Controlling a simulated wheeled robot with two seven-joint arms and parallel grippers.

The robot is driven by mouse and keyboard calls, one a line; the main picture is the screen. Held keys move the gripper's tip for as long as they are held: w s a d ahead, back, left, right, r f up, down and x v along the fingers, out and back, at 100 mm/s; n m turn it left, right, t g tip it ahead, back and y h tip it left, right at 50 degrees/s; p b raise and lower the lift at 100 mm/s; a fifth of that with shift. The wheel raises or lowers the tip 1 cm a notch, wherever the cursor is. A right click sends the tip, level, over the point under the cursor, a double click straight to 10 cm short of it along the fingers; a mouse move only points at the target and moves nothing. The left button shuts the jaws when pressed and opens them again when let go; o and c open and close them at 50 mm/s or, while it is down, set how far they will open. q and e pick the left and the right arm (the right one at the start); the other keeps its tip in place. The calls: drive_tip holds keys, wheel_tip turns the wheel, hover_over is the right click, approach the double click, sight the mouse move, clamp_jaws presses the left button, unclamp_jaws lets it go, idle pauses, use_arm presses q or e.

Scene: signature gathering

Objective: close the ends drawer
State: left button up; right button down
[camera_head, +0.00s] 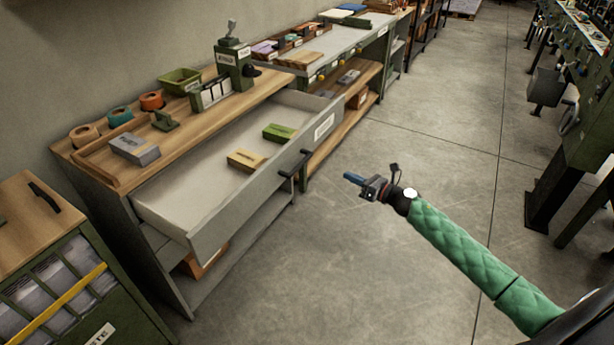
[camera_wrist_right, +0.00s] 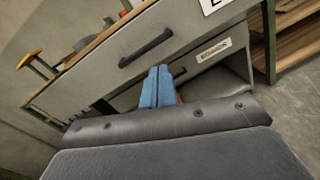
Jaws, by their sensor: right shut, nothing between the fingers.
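The ends drawer (camera_head: 225,215) is a grey drawer pulled well out of the wood-topped workbench. A white label (camera_head: 324,127) and a dark bar handle (camera_head: 296,165) are on its front. A green box (camera_head: 279,132) and a tan box (camera_head: 246,160) lie inside. My right gripper (camera_head: 352,177) has blue fingers, shut and empty, and is in front of the drawer, apart from it, right of the handle. In the right wrist view, the blue fingers (camera_wrist_right: 157,86) appear below the drawer handle (camera_wrist_right: 146,48). My left gripper is not in view.
The bench top (camera_head: 185,130) holds tape rolls, a grey box (camera_head: 134,149), a green bin (camera_head: 180,81) and a green device (camera_head: 235,65). A green cabinet (camera_head: 70,275) stands at the lower left. Open floor (camera_head: 400,150) lies right of the drawer, with machines at the far right.

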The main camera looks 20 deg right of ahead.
drive_tip(key=s+a+n+g+y, duration=0.1)
drive_tip(key=a+n, duration=0.1)
drive_tip(key=n, duration=0.2)
drive_tip(key=p, duration=0.4)
approach(303, 165)
drive_tip(key=shift+n, duration=0.4)
drive_tip(key=x, duration=0.5)
drive_tip(key=shift+w+a, duration=0.1)
drive_tip(key=shift+w, duration=0.3)
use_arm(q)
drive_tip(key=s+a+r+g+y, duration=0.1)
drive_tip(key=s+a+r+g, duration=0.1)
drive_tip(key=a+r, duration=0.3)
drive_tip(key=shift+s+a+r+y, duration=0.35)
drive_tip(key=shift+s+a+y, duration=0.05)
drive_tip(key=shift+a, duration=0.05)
use_arm(e)
drive_tip(key=shift+w+a+f, duration=0.15)
drive_tip(key=shift+w+a, duration=0.2)
drive_tip(key=shift+w, duration=0.05)
